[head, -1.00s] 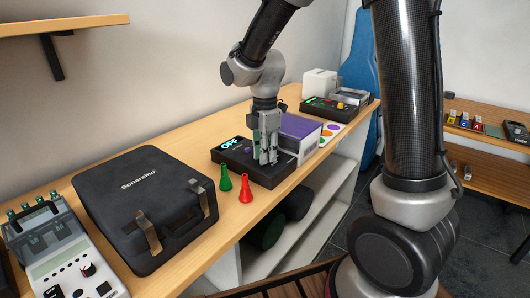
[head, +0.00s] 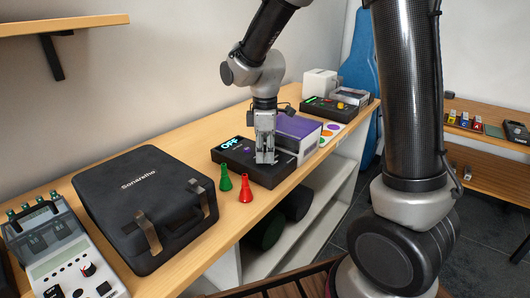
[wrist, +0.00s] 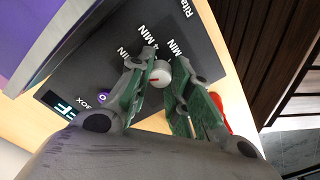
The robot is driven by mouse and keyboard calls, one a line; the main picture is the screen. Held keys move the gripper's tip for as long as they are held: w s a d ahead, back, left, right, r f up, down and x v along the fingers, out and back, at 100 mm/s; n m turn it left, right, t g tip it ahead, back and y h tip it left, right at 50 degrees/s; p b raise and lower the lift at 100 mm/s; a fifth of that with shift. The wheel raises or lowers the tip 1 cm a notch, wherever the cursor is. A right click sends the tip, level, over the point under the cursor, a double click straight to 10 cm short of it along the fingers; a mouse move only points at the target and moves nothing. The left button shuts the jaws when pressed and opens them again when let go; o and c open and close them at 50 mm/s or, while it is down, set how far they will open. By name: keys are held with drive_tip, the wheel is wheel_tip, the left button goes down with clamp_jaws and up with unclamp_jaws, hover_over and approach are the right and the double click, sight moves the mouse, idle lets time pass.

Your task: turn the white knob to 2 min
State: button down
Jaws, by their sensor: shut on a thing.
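The black box (head: 265,178) sits on the wooden bench, and its lit display (head: 230,143) reads OFF. In the wrist view the white knob (wrist: 161,70) with a small red mark stands on the box between my green-padded fingers. Labels ending in MIN surround it; one looks like 4 MIN, but the 2 is not readable. My gripper (head: 266,160) points down at the box, shut on the knob. In the head view the gripper hides the knob.
Green (head: 225,178) and red (head: 245,188) cone-shaped pieces stand just in front of the box. A purple-and-white box (head: 298,133) is close behind the gripper. A black case (head: 145,205) lies to the left.

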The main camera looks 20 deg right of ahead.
sight(265, 155)
drive_tip(key=m, duration=0.4)
drive_tip(key=shift+m, duration=0.4)
idle(0.4)
drive_tip(key=c, duration=1.3)
unclamp_jaws()
drive_tip(key=shift+o, duration=0.2)
wheel_tip(265, 155, up, 12)
